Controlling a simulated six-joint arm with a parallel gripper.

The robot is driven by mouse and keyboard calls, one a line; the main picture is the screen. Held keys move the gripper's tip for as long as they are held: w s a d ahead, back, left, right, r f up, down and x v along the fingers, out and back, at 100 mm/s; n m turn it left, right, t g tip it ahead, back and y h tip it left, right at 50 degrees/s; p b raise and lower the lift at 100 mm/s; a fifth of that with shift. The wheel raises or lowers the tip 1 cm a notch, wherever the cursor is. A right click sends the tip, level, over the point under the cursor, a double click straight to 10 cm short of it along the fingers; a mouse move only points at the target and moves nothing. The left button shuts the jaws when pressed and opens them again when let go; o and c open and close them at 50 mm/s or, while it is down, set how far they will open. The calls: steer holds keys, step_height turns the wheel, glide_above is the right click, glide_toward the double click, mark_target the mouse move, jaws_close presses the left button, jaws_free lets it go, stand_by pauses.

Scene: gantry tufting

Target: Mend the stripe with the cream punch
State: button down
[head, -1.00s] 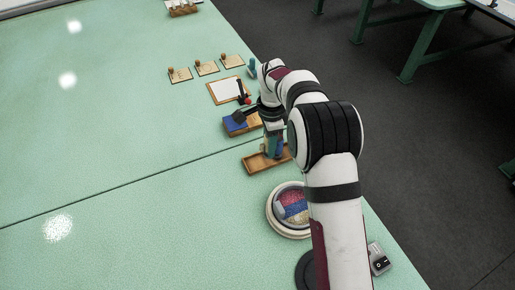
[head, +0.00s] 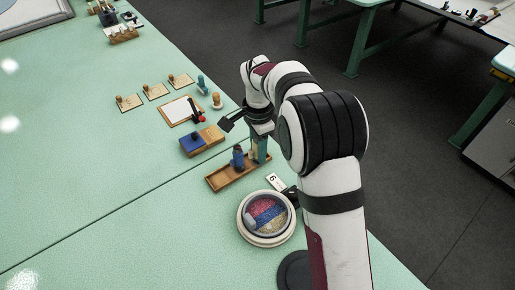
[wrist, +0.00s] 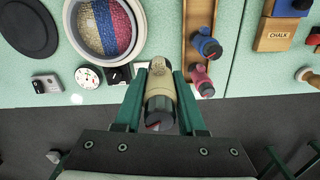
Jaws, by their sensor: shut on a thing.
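My gripper (wrist: 160,78) is shut on the cream punch (wrist: 160,98), a cream barrel with dark ends, in the wrist view. In the head view my gripper (head: 259,150) is at the right side of the wooden tray (head: 222,182), and the cream punch is hard to make out. A blue punch (wrist: 206,46) and a red punch (wrist: 201,80) stand in the tray. The round hoop (wrist: 70,22) holds cloth with speckled, red and blue bands; it also shows in the head view (head: 241,228). Any gap in a stripe is too small to tell.
A round dial (wrist: 88,77) and a switch box (wrist: 46,84) sit near the table edge by the hoop. A black disc (wrist: 28,28) lies beside it. A chalk box (wrist: 275,35) stands past the tray. The left of the table (head: 70,160) is clear.

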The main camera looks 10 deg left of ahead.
steer(key=s+d+f, duration=0.1)
steer(key=s+d, duration=0.1)
steer(key=s, duration=0.5)
steer(key=s+d+f, duration=0.2)
steer(key=s+d, duration=0.1)
steer(key=s, duration=0.4)
steer(key=shift+f, duration=2.9)
steer(key=shift+f, duration=0.5)
step_height(320, 180, up, 7)
steer(key=shift+w, duration=0.1)
